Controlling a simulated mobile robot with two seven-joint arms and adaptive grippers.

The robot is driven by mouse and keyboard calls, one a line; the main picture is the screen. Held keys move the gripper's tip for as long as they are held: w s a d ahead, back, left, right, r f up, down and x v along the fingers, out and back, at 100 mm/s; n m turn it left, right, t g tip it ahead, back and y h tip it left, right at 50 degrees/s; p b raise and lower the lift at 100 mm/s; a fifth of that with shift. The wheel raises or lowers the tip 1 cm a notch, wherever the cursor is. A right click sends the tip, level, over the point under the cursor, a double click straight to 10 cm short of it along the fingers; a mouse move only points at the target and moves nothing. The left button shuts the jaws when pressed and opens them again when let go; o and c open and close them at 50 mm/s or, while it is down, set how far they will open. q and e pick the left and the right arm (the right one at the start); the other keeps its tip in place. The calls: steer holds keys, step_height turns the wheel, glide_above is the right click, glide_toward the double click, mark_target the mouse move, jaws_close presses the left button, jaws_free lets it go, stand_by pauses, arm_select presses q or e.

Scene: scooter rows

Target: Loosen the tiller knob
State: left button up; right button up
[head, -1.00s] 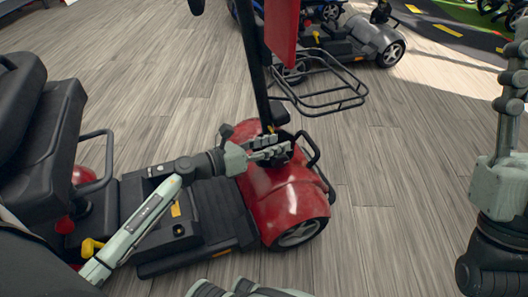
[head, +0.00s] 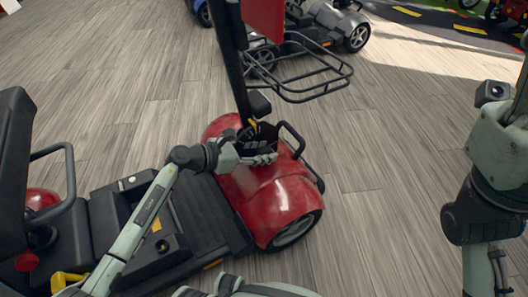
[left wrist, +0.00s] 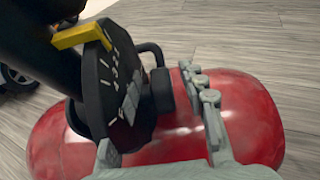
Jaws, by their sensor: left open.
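The red scooter (head: 265,195) stands in the middle of the head view, its black tiller post (head: 233,70) rising from the front. In the left wrist view a black knob (left wrist: 162,92) sits beside a black disc (left wrist: 118,85) with pale marks and a yellow pointer (left wrist: 82,35). My left gripper (head: 266,158) is open at the tiller base. In the left wrist view its fingers (left wrist: 160,85) lie on either side of the knob; I cannot tell whether they touch it. My right gripper (head: 516,100) is partly cut off at the right edge, its fingers unclear.
A black wire basket (head: 305,85) hangs ahead of the tiller. The black seat (head: 15,165) and a loop armrest (head: 65,175) are at the left. A grey scooter (head: 335,22) stands behind. The wooden floor (head: 400,140) at the right is clear.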

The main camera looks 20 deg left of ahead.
arm_select(q)
steer(key=shift+w+d+f, duration=0.1)
steer(key=shift+w+d, duration=0.1)
steer(key=shift+d, duration=0.05)
jaws_close()
